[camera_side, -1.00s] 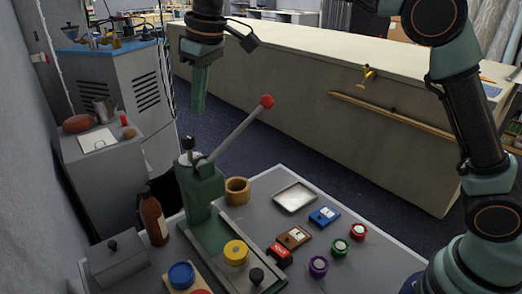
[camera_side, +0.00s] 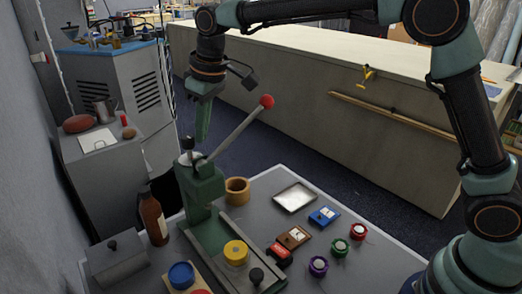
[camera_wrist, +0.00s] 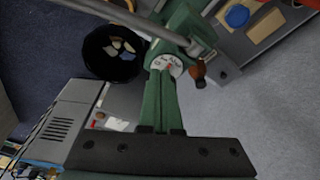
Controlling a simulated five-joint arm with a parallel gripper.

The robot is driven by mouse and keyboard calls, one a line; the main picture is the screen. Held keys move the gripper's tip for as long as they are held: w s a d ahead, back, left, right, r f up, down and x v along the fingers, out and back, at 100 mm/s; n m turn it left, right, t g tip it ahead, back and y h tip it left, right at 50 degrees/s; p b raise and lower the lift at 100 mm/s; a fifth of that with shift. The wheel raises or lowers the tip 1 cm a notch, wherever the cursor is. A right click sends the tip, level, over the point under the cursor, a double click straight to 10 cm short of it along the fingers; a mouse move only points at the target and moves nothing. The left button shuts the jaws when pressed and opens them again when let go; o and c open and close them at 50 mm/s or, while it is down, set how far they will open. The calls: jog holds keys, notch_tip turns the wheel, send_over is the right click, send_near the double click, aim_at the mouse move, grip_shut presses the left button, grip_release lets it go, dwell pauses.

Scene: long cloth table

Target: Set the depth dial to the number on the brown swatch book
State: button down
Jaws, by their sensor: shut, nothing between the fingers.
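The green press (camera_side: 207,190) stands on the grey bench, its lever ending in a red knob. A white dial (camera_side: 187,159) with dark marks sits on top of the press; in the wrist view the dial (camera_wrist: 165,63) shows just beyond my fingertips, its marks too small to read. My gripper (camera_side: 201,139) is shut and empty, pointing down a little above the dial; its fingers (camera_wrist: 159,72) hide part of the press in the wrist view. The brown swatch book (camera_side: 293,237) lies on the bench right of the press, with a pale label whose number I cannot read.
A blue swatch book (camera_side: 324,216), a red one (camera_side: 279,255) and a metal tray (camera_side: 295,197) lie on the bench. The lever (camera_side: 236,134) rises right of my gripper. A brown bottle (camera_side: 153,217) stands left. A dark bin (camera_wrist: 112,52) with scraps is on the floor.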

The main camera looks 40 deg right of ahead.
jog(key=shift+w+a, duration=0.15)
jog(key=shift+a, duration=0.1)
dwell(0.5)
jog(key=shift+s+a, duration=0.25)
jog(key=shift+a, duration=0.15)
jog(key=shift+s, duration=0.15)
jog(key=shift+s+d+r, duration=0.1)
jog(key=shift+s+d, duration=0.1)
jog(key=shift+s, duration=0.05)
jog(key=v, duration=0.3)
jog(key=w+v, duration=0.1)
jog(key=v, duration=0.1)
jog(key=shift+a+r, duration=0.2)
jog(key=shift+r, duration=0.3)
